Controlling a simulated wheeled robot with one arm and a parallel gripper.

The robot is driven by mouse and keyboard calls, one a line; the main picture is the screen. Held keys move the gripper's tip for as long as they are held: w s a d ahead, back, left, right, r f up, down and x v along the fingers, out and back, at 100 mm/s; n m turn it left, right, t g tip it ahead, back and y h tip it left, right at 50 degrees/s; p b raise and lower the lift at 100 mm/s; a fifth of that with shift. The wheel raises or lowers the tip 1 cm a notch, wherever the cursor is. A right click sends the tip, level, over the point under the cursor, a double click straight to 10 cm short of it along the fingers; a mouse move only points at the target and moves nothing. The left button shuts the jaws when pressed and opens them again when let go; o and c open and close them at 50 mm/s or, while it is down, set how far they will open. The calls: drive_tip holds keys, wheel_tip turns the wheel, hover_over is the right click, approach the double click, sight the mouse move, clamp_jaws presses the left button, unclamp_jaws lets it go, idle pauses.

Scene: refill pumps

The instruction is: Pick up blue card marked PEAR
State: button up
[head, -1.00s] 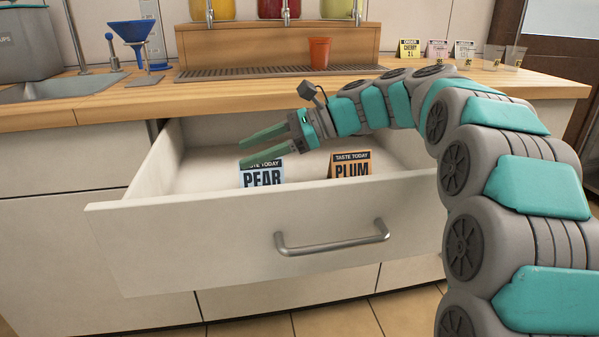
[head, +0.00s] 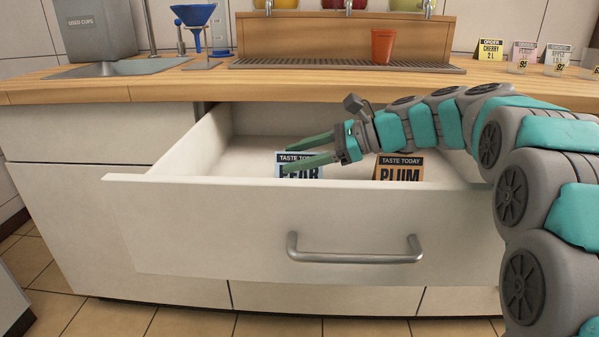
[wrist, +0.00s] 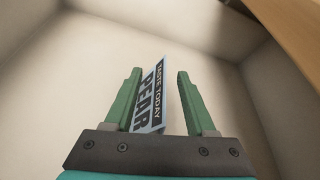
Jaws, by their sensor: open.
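The blue card marked PEAR (head: 297,158) stands in the open drawer (head: 205,205), behind its front panel, which hides the card's lower part. My gripper (head: 287,156) is open inside the drawer at the card, and one finger crosses the lettering in the head view. In the wrist view the PEAR card (wrist: 152,95) shows between the two open fingers (wrist: 157,95), nearer the left one. A gap separates it from the right finger. I cannot tell whether the left finger touches it.
An orange PLUM card (head: 399,168) stands to the right in the same drawer, just below my arm. The drawer handle (head: 355,250) is on the front. An orange cup (head: 383,46), a blue funnel (head: 194,15) and several order cards are on the counter (head: 160,84).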

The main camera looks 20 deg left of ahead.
drive_tip(key=shift+s+a+f, duration=0.1)
drive_tip(key=shift+a+f, duration=0.1)
drive_tip(key=shift+a, duration=0.4)
clamp_jaws()
idle(0.3)
